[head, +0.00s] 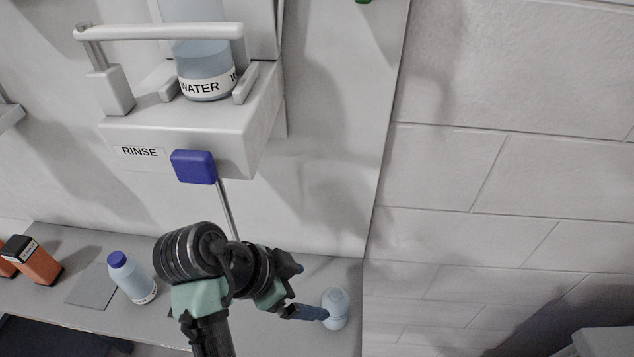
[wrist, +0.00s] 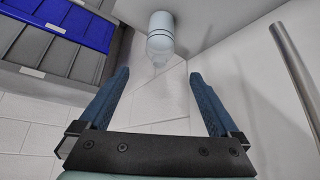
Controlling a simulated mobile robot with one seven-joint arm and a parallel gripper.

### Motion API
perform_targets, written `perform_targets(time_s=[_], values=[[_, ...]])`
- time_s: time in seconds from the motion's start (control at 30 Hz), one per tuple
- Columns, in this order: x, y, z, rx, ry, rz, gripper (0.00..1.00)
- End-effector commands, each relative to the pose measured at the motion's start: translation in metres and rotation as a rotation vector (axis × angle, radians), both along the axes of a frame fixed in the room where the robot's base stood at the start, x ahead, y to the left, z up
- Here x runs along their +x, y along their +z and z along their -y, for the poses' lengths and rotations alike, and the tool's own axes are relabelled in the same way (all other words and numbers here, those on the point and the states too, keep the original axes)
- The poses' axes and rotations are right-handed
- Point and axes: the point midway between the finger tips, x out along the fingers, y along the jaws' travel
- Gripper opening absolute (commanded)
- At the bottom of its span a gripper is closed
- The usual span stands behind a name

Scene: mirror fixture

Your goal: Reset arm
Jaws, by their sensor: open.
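My gripper (wrist: 158,95) is open and empty in the wrist view, its two blue fingers spread wide apart. A pale blue bottle (wrist: 160,34) lies beyond the fingertips there, apart from them. In the head view my arm reaches over the grey counter, and one blue finger of my gripper (head: 308,312) shows close beside the pale bottle (head: 335,309). The head view does not clearly show whether they touch. The other finger is mostly hidden by the wrist.
A rinse unit (head: 190,130) with a blue paddle (head: 194,167) and a water container (head: 205,72) is on the wall above my arm. A blue-capped bottle (head: 132,278) and an orange box (head: 31,262) stand left on the counter (head: 65,245). A block wall (head: 500,200) bounds the right.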

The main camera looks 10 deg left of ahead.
Motion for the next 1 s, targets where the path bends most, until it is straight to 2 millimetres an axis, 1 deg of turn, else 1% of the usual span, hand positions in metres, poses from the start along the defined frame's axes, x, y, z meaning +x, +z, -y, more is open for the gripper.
perform_targets(time_s=[0.17,0.27,0.33,0.37,0.4,0.47,0.5,0.57,0.6,0.67,0.7,0.77,0.8,0.87,0.9,1.0], values=[[0.0,0.0,0.0,0.0,0.0,0.0,0.98],[0.02,0.013,0.005,0.028,0.105,0.054,0.98],[0.042,0.034,0.009,0.042,0.239,0.13,0.98],[0.053,0.046,0.012,0.042,0.306,0.175,0.98],[0.067,0.066,0.015,0.032,0.399,0.245,0.98],[0.085,0.102,0.022,-0.012,0.537,0.366,0.98],[0.094,0.129,0.028,-0.058,0.621,0.45,0.98],[0.102,0.174,0.037,-0.154,0.732,0.581,0.98],[0.102,0.204,0.043,-0.231,0.792,0.665,0.98],[0.098,0.249,0.053,-0.361,0.86,0.785,0.98],[0.092,0.278,0.059,-0.456,0.892,0.859,0.98],[0.085,0.287,0.055,-0.529,0.886,0.98,0.98],[0.077,0.302,0.054,-0.571,0.866,1.061,0.98],[0.062,0.324,0.055,-0.634,0.837,1.178,0.98],[0.05,0.338,0.054,-0.675,0.818,1.253,0.98],[0.019,0.366,0.054,-0.764,0.768,1.417,0.98]])
